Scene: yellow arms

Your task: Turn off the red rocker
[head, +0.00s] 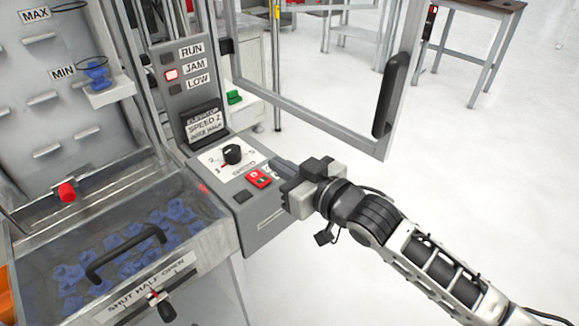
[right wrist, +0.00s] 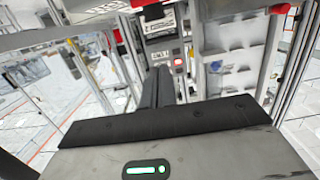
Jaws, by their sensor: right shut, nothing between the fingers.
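The red rocker (head: 258,179) sits on the grey control panel, just in front of the black speed dial (head: 232,154). Which side of it is pressed is too small to tell. My right gripper (head: 279,165) comes in from the right with its fingers together and empty. Its fingertips are over the panel's right part, just right of the rocker; whether they touch anything is unclear. In the right wrist view the dark fingers (right wrist: 157,86) lie side by side, pointing away from the camera. I cannot surely identify the rocker there. My left gripper is not in view.
A lamp column marked RUN, JAM, LOW (head: 175,75) stands behind the panel, its JAM lamp lit red. A clear-lidded bin (head: 100,235) with blue parts and a black handle is left. An open framed door (head: 385,100) stands behind my right arm.

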